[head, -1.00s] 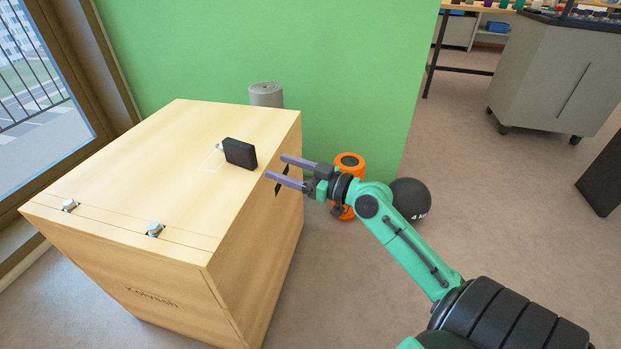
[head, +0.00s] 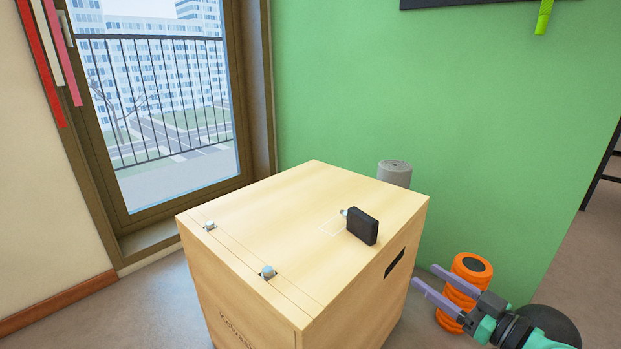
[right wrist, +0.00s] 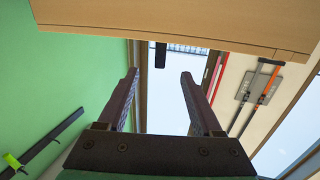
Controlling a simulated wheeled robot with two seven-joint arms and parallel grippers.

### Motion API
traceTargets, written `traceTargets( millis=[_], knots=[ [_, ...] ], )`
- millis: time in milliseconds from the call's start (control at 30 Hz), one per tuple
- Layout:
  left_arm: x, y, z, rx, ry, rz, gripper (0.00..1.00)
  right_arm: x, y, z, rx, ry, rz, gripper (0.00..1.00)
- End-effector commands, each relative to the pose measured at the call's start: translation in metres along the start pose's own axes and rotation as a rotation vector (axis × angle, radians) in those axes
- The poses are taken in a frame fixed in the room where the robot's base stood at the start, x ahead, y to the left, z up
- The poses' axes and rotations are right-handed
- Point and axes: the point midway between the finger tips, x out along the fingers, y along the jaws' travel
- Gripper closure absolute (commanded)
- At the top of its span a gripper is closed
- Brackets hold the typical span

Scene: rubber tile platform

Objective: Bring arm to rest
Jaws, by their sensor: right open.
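My right gripper (head: 431,283) is open and empty, beside the right face of the wooden box and in front of the orange roller. Its two fingers also show in the right wrist view (right wrist: 160,75), spread apart with nothing between them. The wooden box (head: 280,205) stands on the floor with a small black block (head: 362,226) upright on its top. The block has a small metallic piece at its left side and stands next to a thin pale outline on the lid. My left gripper is not in view.
An orange ribbed roller (head: 463,285) and a dark ball (head: 551,322) are close to my right gripper. A grey roll (head: 394,173) stands behind the box against the green wall (head: 460,110). A window with a railing (head: 160,100) is at the left. Two metal latches sit on the box lid.

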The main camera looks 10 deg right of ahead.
Motion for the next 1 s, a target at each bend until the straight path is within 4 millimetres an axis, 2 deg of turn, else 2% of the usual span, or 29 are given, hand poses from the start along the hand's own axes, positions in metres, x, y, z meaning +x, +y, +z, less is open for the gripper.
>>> traceTargets(
  millis=[67,167,200,267,300,400,467,633,667,700,867,1000],
  knots=[
    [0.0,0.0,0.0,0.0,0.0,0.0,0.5,0.004,-0.004,0.042,0.066,-0.068,0.03,0.33],
    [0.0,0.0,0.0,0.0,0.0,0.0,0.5,0.008,-0.028,0.123,0.169,-0.201,0.078,0.33],
    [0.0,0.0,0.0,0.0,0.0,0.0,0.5,0.008,-0.044,0.154,0.204,-0.253,0.091,0.33],
    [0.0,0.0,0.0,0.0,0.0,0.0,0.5,0.007,-0.073,0.191,0.241,-0.315,0.098,0.33],
    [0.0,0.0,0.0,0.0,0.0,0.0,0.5,0.006,-0.094,0.211,0.261,-0.349,0.095,0.33],
    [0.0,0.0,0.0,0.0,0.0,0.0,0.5,0.004,-0.147,0.245,0.29,-0.407,0.07,0.33],
    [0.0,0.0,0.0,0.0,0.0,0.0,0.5,0.003,-0.18,0.258,0.304,-0.429,0.046,0.33],
    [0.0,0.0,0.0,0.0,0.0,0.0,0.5,0.0,-0.27,0.27,0.333,-0.453,-0.045,0.33],
    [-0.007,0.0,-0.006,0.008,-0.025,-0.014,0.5,-0.003,-0.265,0.261,0.317,-0.476,-0.034,0.33],
    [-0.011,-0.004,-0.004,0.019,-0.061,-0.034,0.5,-0.008,-0.258,0.262,0.3,-0.514,-0.019,0.33],
    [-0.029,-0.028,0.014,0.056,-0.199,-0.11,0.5,-0.033,-0.239,0.278,0.242,-0.661,0.024,0.33],
    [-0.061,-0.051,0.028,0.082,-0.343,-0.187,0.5,-0.068,-0.217,0.284,0.194,-0.815,0.071,0.33]
  ],
)
